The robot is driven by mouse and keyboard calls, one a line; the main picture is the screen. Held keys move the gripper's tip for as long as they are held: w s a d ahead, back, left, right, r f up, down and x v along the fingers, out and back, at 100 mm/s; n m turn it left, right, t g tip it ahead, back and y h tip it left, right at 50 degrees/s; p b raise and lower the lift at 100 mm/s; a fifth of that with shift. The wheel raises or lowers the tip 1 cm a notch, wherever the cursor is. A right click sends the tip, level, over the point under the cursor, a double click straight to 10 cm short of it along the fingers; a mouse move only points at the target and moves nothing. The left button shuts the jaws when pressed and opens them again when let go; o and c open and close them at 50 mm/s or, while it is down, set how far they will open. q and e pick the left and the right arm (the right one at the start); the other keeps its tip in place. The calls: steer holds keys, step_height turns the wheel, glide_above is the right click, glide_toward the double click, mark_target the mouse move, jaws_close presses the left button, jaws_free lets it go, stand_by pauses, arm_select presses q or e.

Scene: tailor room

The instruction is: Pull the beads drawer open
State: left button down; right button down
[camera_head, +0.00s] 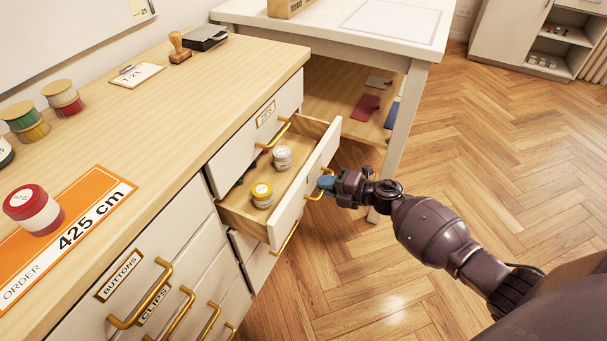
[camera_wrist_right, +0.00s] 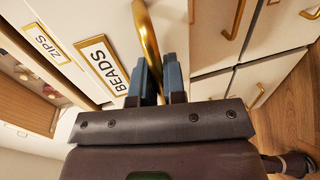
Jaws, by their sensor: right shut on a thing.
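The beads drawer (camera_head: 278,226) stands pulled out of the cabinet, with its inside showing in the head view. A jar with a yellow lid (camera_head: 262,194) and a white-lidded jar (camera_head: 281,158) stand in it. Its BEADS label (camera_wrist_right: 101,64) shows in the right wrist view. My right gripper (camera_head: 326,184) is at the drawer front, its blue fingers shut on the brass handle (camera_wrist_right: 146,32). The handle passes between the two fingers in the wrist view. My left gripper is in neither view.
The zips drawer (camera_head: 240,150) above is closed. Other closed drawers with brass handles, including buttons (camera_head: 150,270), are at the left. A white table (camera_head: 340,45) stands behind the open drawer. The wooden floor (camera_head: 500,130) to the right is clear.

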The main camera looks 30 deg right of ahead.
arm_select(q)
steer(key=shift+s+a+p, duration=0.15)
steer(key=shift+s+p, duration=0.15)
steer(key=shift+p, duration=0.2)
arm_select(e)
steer(key=f+v, duration=0.3)
steer(key=v, duration=1.3)
steer(key=shift+s+d+f, duration=0.2)
steer(key=shift+s+d, duration=0.05)
steer(key=shift+s, duration=0.1)
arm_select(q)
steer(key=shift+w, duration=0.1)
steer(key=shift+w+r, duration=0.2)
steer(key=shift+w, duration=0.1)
arm_select(e)
steer(key=c, duration=1.2)
jaws_free()
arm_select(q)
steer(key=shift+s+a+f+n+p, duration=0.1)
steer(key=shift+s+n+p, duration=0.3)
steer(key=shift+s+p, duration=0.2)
arm_select(e)
steer(key=shift+v, duration=5.4)
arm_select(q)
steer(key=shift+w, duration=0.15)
